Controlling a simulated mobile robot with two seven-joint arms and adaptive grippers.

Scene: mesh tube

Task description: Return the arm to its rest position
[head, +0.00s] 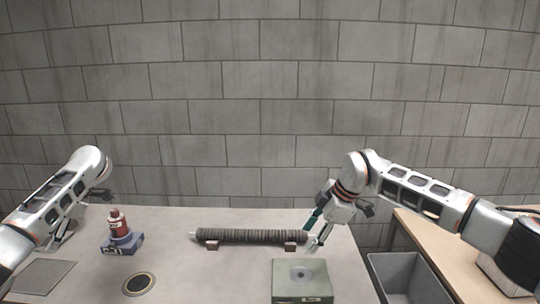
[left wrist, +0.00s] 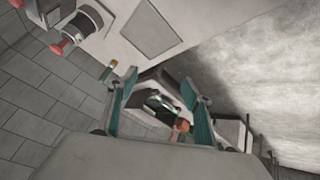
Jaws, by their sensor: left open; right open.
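My left gripper (head: 62,238) is low over the left end of the grey table in the head view. In the left wrist view its two teal fingers (left wrist: 160,85) stand apart with nothing held between them. My right gripper (head: 317,229) points down by the right end of the dark ribbed tube (head: 252,236). Its fingers are apart; I cannot tell whether they touch the tube. The tube lies level on two small brown supports (head: 212,246).
A red bottle (head: 117,223) stands on a blue block at left, near a flat square plate (head: 46,276) and a round disc (head: 139,284). A greenish box (head: 302,291) with a hole stands in front. A grey bin (head: 421,282) and wooden table (head: 458,272) are at right.

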